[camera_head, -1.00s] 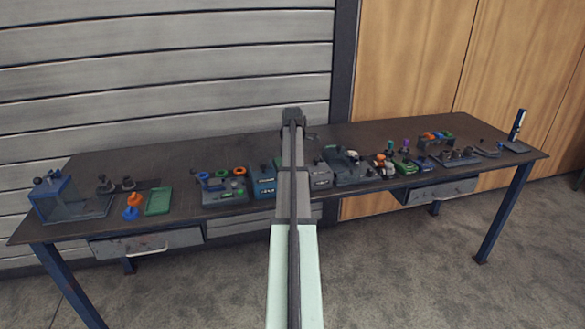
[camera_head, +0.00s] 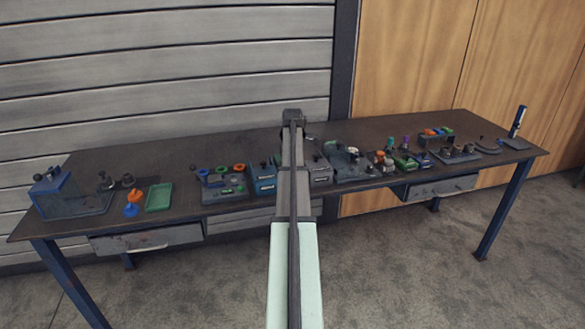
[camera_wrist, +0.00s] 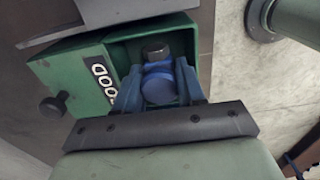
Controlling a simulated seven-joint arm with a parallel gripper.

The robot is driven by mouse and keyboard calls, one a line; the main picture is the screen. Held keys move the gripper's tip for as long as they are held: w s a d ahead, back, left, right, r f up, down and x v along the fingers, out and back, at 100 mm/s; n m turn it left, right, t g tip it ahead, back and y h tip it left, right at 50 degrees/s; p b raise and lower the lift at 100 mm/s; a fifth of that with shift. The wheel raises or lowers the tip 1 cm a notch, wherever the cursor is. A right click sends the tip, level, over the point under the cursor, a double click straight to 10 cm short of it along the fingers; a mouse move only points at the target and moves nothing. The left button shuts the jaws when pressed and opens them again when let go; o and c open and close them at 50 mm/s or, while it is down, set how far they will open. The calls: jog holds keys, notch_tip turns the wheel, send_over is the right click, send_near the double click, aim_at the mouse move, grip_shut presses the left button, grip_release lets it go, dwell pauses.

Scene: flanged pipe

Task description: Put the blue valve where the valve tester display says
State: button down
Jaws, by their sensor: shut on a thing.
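My gripper (camera_wrist: 160,84) is shut on the blue valve (camera_wrist: 160,86) in the wrist view, with a finger on each side of it. A dark grey end of the valve points away from me. I cannot tell whether the valve touches the drawer floor. I cannot read any tester display.
A dark knob (camera_wrist: 53,105) sticks out from the drawer front. In the head view, a blue box (camera_head: 264,179) and a grey box (camera_head: 321,172) flank my arm. A green tray (camera_head: 159,197) and a blue-and-orange part (camera_head: 133,203) lie at left. Several small fixtures crowd the right.

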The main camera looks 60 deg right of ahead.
jog(key=shift+f, duration=1.2)
dwell(0.4)
jog(key=c, duration=0.6)
grip_release()
jog(key=shift+c, duration=0.9)
jog(key=shift+o, duration=0.5)
jog(key=shift+s, duration=0.1)
jog(key=shift+a, duration=0.1)
jog(key=shift+c, duration=0.2)
